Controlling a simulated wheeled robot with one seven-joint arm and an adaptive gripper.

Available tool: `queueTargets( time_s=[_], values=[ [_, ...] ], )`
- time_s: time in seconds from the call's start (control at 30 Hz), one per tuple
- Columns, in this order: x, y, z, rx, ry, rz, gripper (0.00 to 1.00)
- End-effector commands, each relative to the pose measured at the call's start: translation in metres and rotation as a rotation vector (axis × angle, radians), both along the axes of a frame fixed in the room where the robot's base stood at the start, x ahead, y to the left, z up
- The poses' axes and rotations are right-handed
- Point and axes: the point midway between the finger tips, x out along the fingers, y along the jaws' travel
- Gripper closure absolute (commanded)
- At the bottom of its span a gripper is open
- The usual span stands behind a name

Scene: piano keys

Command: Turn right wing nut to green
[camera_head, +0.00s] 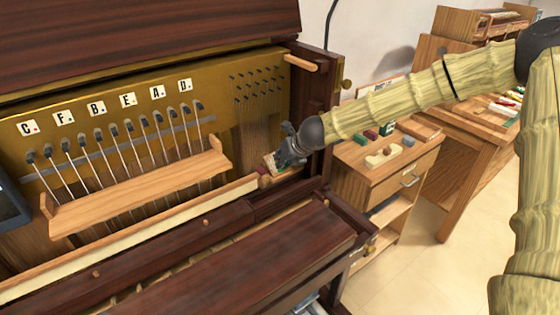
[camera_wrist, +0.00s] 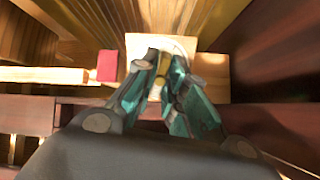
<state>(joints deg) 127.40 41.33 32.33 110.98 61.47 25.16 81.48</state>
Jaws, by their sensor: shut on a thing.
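My gripper (camera_head: 284,158) reaches into the right end of the open piano case in the head view. In the wrist view, the fingertips of my gripper (camera_wrist: 160,69) are closed on a small brass-coloured piece, the wing nut (camera_wrist: 161,80). The wing nut sits over a pale round patch on a light wooden block (camera_wrist: 138,43). The fingers cover most of the nut and the patch, so the nut's angle and any green mark are hidden. A red block (camera_wrist: 107,65) is just left of the wooden block.
A wooden rail (camera_wrist: 50,75) runs left from the red block. Several tuning pins and strings stand behind a wooden shelf (camera_head: 150,184) at the left. The dark case side wall (camera_head: 315,100) rises close to my gripper. A wooden cabinet (camera_head: 385,170) stands to the right.

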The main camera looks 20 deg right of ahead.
Motion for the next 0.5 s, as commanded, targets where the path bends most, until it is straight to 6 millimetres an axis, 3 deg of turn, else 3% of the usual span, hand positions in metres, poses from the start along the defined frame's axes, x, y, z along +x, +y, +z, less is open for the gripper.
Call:
queueTargets(
  time_s=[0.5],
  values=[
    [-0.0003,-0.0007,-0.0011,-0.074,-0.026,0.091,1.0]
  ],
)
